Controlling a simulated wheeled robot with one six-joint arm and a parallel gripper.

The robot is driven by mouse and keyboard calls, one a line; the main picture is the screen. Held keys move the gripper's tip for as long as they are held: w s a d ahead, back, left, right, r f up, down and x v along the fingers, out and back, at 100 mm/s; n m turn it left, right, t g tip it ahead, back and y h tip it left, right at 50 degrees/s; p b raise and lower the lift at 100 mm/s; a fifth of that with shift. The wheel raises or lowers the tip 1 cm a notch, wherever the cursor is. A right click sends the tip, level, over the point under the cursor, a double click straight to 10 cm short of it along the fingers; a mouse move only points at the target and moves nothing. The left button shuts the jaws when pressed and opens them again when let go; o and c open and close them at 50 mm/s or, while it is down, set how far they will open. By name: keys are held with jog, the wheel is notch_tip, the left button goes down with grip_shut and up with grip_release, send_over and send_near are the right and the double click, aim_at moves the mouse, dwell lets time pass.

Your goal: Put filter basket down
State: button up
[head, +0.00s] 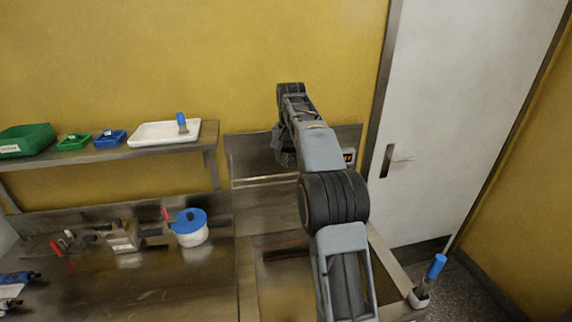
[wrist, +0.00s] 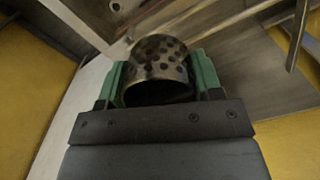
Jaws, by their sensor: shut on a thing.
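The filter basket (wrist: 158,52) is a dark metal cylinder with round holes, seen in the wrist view. My gripper (wrist: 160,76) is shut on it, with one green finger on each side. The basket's open, dark end faces the wrist camera. Behind the basket is a grey metal surface; I cannot tell whether the basket touches it. In the head view my arm reaches toward the back wall and hides the basket and most of the gripper.
A blue-lidded pot (head: 191,234) stands on the metal bench at left. The shelf (head: 170,151) holds a white tray (head: 150,134), a green bin (head: 25,140) and small trays. A blue-handled brush (head: 436,267) stands at the right edge. A white door (head: 450,120) is at right.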

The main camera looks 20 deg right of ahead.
aim_at(287, 166)
jog(key=shift+w+f+p, duration=0.25)
jog(key=shift+w+f, duration=0.35)
jog(key=shift+f, duration=0.2)
jog(key=shift+w+f+p, duration=0.2)
jog(key=shift+w+f, duration=0.4)
jog(key=shift+f, duration=0.15)
jog(key=shift+w+f, duration=0.2)
jog(key=shift+f, duration=1.5)
jog(key=shift+f, duration=0.2)
jog(key=o, duration=0.9)
jog(key=shift+r, duration=0.1)
